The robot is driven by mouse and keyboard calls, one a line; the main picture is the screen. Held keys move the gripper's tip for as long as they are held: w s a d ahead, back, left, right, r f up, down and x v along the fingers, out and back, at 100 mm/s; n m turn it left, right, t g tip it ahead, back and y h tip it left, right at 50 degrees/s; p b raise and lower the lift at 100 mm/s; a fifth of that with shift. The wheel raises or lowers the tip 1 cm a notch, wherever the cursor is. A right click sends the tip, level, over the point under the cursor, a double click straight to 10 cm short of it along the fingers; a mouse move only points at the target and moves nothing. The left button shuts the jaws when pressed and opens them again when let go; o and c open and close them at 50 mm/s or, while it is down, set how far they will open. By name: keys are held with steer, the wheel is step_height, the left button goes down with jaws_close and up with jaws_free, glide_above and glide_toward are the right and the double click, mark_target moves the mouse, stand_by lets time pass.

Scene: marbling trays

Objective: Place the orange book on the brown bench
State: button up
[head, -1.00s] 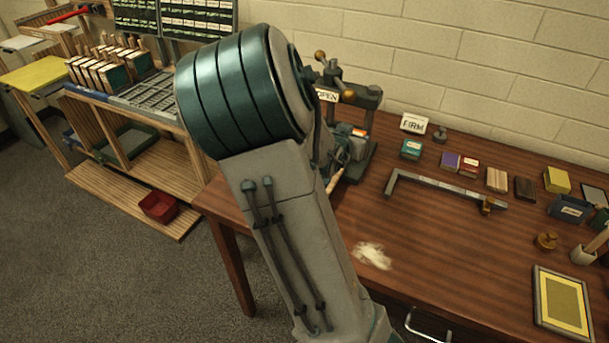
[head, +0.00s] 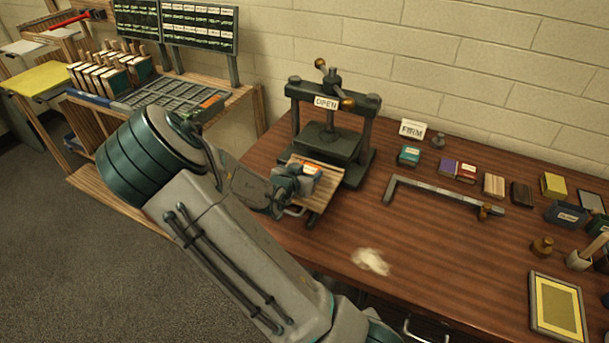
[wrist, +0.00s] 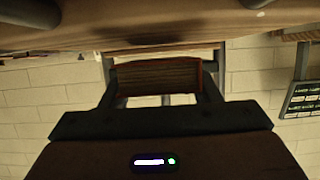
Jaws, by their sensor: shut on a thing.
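The orange book (head: 312,169) shows as a small orange and white patch at my gripper (head: 290,185) in the head view. In the wrist view, the book (wrist: 158,75) has thin orange-red cover edges around a brown page block, and my gripper (wrist: 160,82) is shut on it, one finger at each side. The brown bench (head: 440,245) fills the right of the head view. The book is over the bench's left part, in front of the press. I cannot tell whether it touches anything below. My arm hides the bench's left front.
A dark press (head: 333,130) with an OPEN sign stands behind my gripper. A slatted wooden board (head: 325,192) is just beside it. A metal bar (head: 440,193), small books, a FIRM card (head: 412,130) and a yellow framed panel (head: 560,308) lie rightward. The bench's middle front is clear except a pale patch (head: 371,262).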

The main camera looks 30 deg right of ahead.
steer(key=shift+f, duration=0.6)
steer(key=shift+f, duration=0.15)
steer(key=o, duration=1)
